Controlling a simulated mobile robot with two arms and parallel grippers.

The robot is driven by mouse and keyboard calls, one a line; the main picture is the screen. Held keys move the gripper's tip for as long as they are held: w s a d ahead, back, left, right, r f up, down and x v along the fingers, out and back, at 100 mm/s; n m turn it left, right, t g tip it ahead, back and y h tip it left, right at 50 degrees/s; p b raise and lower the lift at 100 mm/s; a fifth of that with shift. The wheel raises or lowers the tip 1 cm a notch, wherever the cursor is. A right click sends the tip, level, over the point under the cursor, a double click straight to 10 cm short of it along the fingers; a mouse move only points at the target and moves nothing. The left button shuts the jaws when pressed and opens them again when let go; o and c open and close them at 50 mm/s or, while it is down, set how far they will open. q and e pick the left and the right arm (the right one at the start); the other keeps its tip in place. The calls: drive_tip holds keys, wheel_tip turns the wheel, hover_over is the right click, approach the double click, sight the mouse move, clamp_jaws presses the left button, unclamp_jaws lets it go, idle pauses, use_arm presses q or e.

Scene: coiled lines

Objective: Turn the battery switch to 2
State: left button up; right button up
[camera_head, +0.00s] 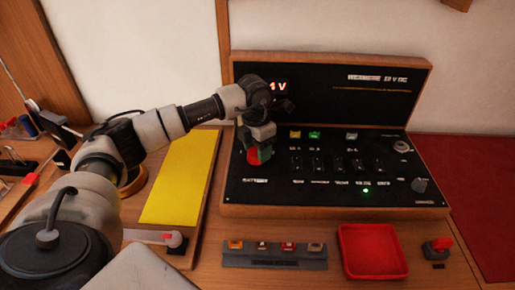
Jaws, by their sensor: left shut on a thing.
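The battery switch (253,158) is a red round knob at the left end of the black panel (310,195), above a small white label that is too small to read for certain. My left gripper (264,152) comes down from above and is shut on the battery switch. The gripper hides most of the knob, so I cannot tell which number it points to. My right gripper is not in view.
The panel's wooden case stands at the back, with switches, lamps and a lit green light (365,190). A yellow sheet (185,178) lies left of it. A red tray (372,250), a fuse strip (274,256) and a red-topped switch (438,246) sit in front.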

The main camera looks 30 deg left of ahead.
use_arm(q)
drive_tip(key=o, duration=0.9)
drive_tip(key=shift+r, duration=0.1)
drive_tip(key=r, duration=0.3)
drive_tip(key=r+b, duration=0.1)
drive_tip(key=r, duration=0.6)
drive_tip(key=shift+a+r, duration=0.35)
drive_tip(key=shift+r, duration=0.05)
drive_tip(key=shift+w, duration=0.1)
